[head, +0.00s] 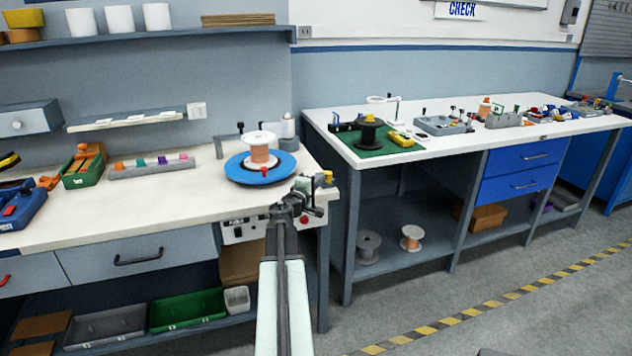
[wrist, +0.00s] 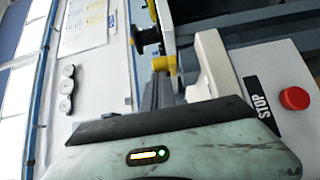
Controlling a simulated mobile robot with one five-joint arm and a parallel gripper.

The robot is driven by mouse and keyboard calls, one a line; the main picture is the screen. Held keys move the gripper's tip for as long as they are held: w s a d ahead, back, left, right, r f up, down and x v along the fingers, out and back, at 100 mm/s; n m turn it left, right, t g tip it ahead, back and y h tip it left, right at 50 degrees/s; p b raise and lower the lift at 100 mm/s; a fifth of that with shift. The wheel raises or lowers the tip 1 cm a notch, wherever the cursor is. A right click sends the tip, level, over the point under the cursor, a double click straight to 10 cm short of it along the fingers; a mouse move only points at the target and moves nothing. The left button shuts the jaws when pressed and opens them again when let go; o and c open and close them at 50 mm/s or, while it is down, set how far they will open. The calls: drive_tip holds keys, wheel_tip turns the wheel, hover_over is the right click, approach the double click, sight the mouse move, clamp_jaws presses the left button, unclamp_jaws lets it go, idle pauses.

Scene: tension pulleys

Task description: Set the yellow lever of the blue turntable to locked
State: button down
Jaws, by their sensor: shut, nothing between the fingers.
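The blue turntable (head: 240,172) sits near the right end of the left bench, with a white-flanged copper spool (head: 260,150) on it. A small yellow part (head: 328,177), which looks like the lever's end, shows at the bench's right corner, right of the turntable. A yellow part with a black knob beside it also shows in the wrist view (wrist: 163,64), just beyond my gripper. My gripper (head: 312,184) is shut and empty close to this yellow part. I cannot tell whether they touch. The lever's setting cannot be made out.
A control panel with a red STOP button (wrist: 295,98) is on the bench front below my gripper. A grey bracket (head: 220,144) and a grey-white post (head: 288,128) stand behind the turntable. A second bench (head: 440,160) is to the right, past a narrow gap.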

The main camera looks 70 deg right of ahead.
drive_tip(key=shift+s+d, duration=0.2)
drive_tip(key=shift+s, duration=0.4)
drive_tip(key=shift+s+d, duration=0.2)
drive_tip(key=shift+s, duration=0.4)
drive_tip(key=w+a, duration=0.1)
drive_tip(key=a, duration=0.7)
drive_tip(key=shift+w, duration=0.2)
